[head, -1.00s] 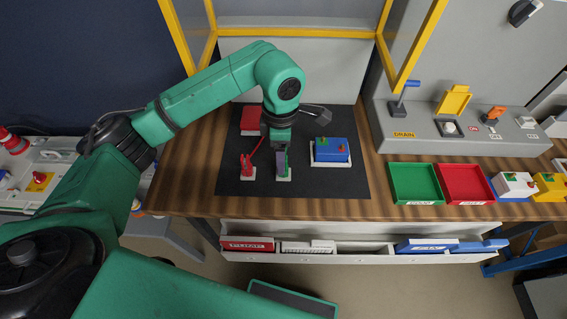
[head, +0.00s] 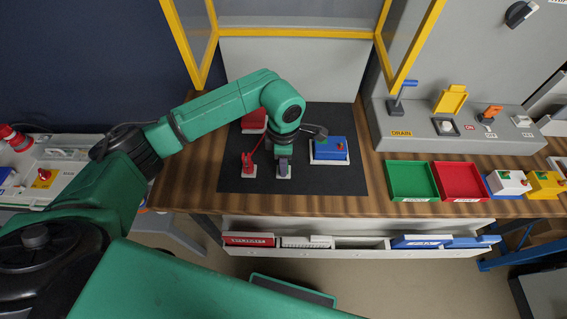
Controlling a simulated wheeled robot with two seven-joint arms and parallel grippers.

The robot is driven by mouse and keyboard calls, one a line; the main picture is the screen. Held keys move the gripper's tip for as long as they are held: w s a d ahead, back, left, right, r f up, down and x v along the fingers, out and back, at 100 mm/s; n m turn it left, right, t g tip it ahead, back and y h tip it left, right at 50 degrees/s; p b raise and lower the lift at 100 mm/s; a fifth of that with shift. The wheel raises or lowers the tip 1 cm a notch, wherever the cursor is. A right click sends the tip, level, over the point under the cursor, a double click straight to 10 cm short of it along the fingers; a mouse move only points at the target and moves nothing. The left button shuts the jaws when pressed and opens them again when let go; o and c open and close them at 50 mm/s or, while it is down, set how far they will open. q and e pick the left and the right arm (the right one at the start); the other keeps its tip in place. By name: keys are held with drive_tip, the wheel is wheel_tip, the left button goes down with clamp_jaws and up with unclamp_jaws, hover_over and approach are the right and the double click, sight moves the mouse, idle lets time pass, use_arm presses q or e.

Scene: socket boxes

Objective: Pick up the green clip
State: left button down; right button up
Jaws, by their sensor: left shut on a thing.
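My left gripper (head: 284,161) points down over the dark mat (head: 345,185), at a small white base (head: 284,174) between the red clip and the blue box. It is shut on the green clip, which its fingers hide almost wholly at this size. The grip is low, close above or at the base; I cannot tell whether the clip is clear of it. My right gripper is out of view.
A red clip (head: 248,162) on a white base stands close left of the gripper. A blue box (head: 328,149) is close right, a red box (head: 254,121) behind. Green (head: 412,199) and red (head: 463,198) trays lie further right. The mat's front is clear.

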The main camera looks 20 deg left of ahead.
use_arm(q)
wheel_tip(320, 180, up, 20)
drive_tip(key=b, duration=0.2)
